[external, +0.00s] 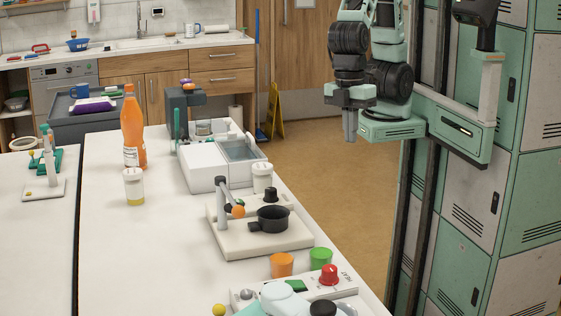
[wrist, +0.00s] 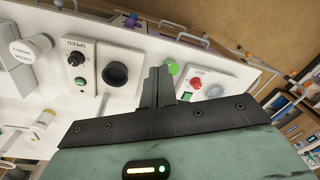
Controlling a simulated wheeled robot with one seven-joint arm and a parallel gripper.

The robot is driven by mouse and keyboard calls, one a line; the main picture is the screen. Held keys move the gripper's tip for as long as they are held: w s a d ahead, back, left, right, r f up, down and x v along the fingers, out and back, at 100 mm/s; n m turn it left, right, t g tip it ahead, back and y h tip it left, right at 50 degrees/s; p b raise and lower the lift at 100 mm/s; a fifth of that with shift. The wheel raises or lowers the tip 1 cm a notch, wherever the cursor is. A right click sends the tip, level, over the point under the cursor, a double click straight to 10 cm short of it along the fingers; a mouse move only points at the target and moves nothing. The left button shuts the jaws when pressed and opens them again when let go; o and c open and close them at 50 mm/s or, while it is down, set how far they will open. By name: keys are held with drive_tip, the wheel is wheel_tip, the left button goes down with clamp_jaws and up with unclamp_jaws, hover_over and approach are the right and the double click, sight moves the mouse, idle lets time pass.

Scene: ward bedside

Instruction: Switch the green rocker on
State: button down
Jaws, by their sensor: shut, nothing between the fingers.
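The green rocker (external: 296,286) sits on a pale control panel (external: 345,289) at the near end of the white counter, left of a red knob (external: 329,274). In the wrist view the green rocker (wrist: 187,97) shows just right of my fingers, partly hidden, with the red knob (wrist: 196,84) beside it. I cannot tell which way the rocker is tipped. My gripper (external: 349,126) is shut and empty, hanging in the air beyond the counter's right side, apart from the panel. In the wrist view my gripper (wrist: 159,85) points toward the counter.
An orange cup (external: 281,265) and a green cup (external: 320,259) stand behind the panel. A black pot (external: 272,218) sits on a pale base farther back. An orange bottle (external: 133,128) and a white machine (external: 207,165) stand beyond. Green lockers (external: 437,262) are at the right.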

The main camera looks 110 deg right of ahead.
drive_tip(key=w+a+f+m+b, duration=0.1)
drive_tip(key=w+a+f+m, duration=0.1)
drive_tip(key=w+a, duration=0.7)
drive_tip(key=m+t+h+b, duration=0.1)
drive_tip(key=m+t+b, duration=0.1)
drive_tip(key=m, duration=0.2)
hover_over(291, 284)
drive_tip(key=s, duration=0.3)
drive_tip(key=f, duration=0.4)
drive_tip(key=shift+w+f, duration=0.15)
drive_tip(key=shift+w, duration=0.05)
drive_tip(key=w+f+p, duration=0.1)
drive_tip(key=f, duration=0.3)
drive_tip(key=f+p, duration=0.1)
drive_tip(key=f, duration=0.4)
drive_tip(key=w+f+p, duration=0.1)
drive_tip(key=f+p, duration=0.1)
drive_tip(key=f, duration=0.2)
drive_tip(key=shift+w+f, duration=0.3)
drive_tip(key=shift+f, duration=0.05)
